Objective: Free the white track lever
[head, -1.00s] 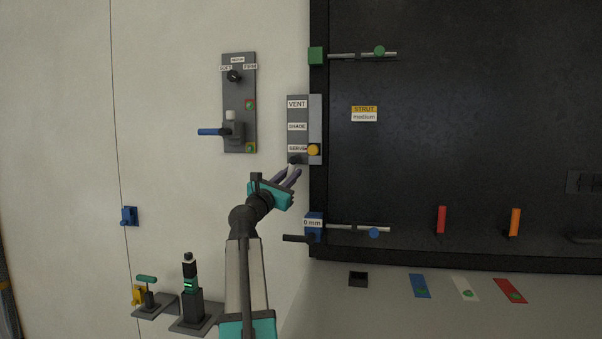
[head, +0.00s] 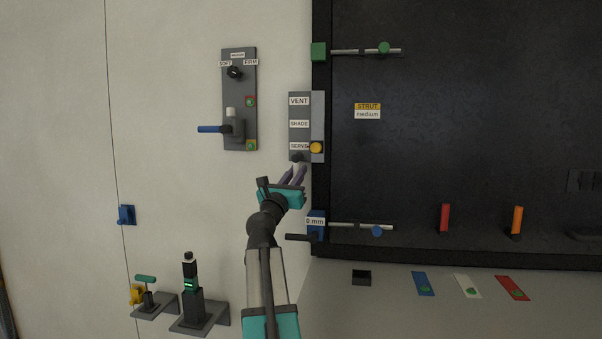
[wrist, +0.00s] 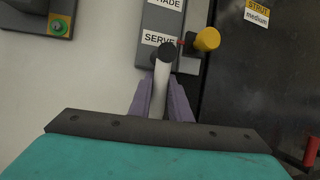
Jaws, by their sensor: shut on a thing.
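The labels VENT, SHADE and SERVE run from top to bottom. A yellow knob (head: 316,147) sits just right of SERVE.
A dark window panel (head: 450,120) with its black frame is close on the right. A blue block marked 0 mm (head: 315,223) with a dark handle is just below my gripper. A switch plate (head: 240,100) with a blue lever is to the left. Bare wall lies between.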

